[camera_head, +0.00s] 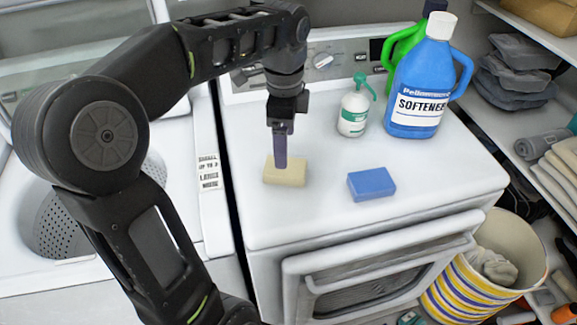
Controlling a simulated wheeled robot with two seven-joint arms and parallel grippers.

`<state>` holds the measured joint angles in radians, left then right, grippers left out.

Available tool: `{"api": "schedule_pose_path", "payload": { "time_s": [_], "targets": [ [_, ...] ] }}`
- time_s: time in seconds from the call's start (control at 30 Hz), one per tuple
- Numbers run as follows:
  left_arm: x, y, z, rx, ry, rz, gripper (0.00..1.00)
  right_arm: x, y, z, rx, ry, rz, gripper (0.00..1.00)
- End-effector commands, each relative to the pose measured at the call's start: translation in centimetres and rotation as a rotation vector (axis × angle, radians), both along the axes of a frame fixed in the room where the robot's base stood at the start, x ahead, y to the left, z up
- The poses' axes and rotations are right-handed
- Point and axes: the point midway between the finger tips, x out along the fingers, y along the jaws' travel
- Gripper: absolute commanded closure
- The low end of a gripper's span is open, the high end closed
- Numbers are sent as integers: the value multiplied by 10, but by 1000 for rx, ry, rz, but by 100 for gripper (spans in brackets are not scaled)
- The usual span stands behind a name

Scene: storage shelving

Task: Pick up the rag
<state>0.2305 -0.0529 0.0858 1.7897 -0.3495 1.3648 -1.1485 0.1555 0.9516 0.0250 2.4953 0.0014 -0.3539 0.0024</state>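A beige, block-shaped piece (285,172) lies on the white dryer top (330,220); it looks like a sponge or a folded rag, and I cannot tell which. My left gripper (281,163) points straight down at it, with the purple fingertip overlapping its upper edge. The fingers are seen edge-on, so I cannot tell whether they are open or touching the piece. A blue block (371,184) lies to its right on the dryer. No other clear rag shows on the dryer. My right gripper is not in view.
A green-and-white pump bottle (353,113), a blue softener jug (419,85) and a green jug (402,48) stand at the back. An open washer (60,225) is left. Shelves with folded cloths (562,160) and a striped bin (470,290) are right. The dryer's front is clear.

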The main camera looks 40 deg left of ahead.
Motion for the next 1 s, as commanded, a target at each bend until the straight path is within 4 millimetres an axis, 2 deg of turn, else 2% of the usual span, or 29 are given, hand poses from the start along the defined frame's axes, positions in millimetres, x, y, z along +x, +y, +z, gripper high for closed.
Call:
{"api": "schedule_pose_path", "payload": {
  "time_s": [0.3, 0.67, 1.0],
  "targets": [
    [0, 0, -25, -1, 2, 0, 18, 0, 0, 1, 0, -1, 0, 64],
    [0, 0, -29, -1, 2, 0, 18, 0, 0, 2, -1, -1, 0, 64],
    [1, 2, -72, -1, 3, 0, 18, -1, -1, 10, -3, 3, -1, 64]
  ]
}}
